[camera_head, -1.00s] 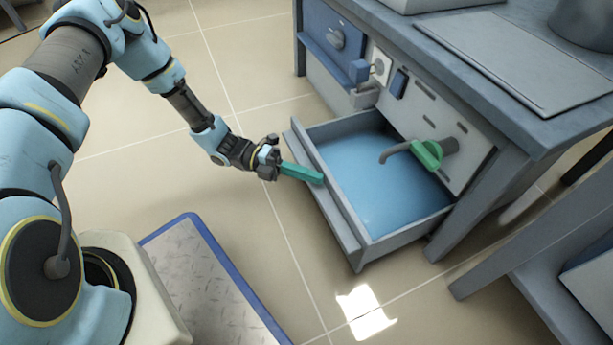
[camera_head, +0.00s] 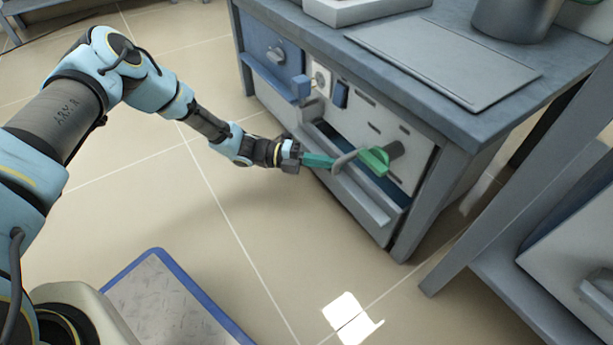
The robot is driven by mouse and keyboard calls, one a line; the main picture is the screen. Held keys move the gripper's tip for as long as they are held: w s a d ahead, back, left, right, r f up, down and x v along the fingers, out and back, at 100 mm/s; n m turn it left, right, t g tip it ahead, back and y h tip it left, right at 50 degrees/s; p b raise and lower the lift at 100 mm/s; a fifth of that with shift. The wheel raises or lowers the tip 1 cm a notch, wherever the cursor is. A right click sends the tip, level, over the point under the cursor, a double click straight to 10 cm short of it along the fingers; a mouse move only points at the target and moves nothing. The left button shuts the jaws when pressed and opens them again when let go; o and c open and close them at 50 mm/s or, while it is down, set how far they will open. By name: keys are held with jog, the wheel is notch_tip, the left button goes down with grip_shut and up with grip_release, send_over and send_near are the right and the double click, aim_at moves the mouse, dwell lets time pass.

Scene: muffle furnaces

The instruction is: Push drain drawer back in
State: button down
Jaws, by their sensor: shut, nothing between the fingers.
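The drain drawer (camera_head: 372,207) is grey with a blue interior and sits low in the front of the grey-blue bench. A drain tap with a green handle (camera_head: 374,161) and a grey spout (camera_head: 345,160) sticks out above the drawer, close to the fingertips.
The bench top (camera_head: 380,30) carries a flat grey plate (camera_head: 445,62) and a dark pot (camera_head: 515,15). A blue panel (camera_head: 268,52) with a knob is left of the drawer. Another grey frame (camera_head: 510,190) stands close at right. The tiled floor in front is clear.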

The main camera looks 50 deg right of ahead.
aim_at(337, 155)
jog(key=d, duration=0.1)
jog(key=s+d, duration=0.1)
jog(key=d, duration=0.1)
jog(key=shift+d+b, duration=0.1)
jog(key=shift+b, duration=0.2)
jog(key=shift+s+d, duration=0.1)
jog(key=shift+d, duration=0.2)
jog(key=shift+d+r, duration=0.1)
jog(key=shift+a+r+p, duration=0.1)
jog(key=shift+a+p, duration=0.25)
jog(key=a+p, duration=0.1)
jog(key=w+a+p, duration=0.1)
jog(key=a, duration=0.1)
jog(key=shift+r, duration=0.15)
jog(key=p+v, duration=0.3)
jog(key=v, duration=0.7)
jog(key=shift+w+a+f, duration=0.2)
jog(key=shift+a+f, duration=0.15)
jog(key=shift+a, duration=0.1)
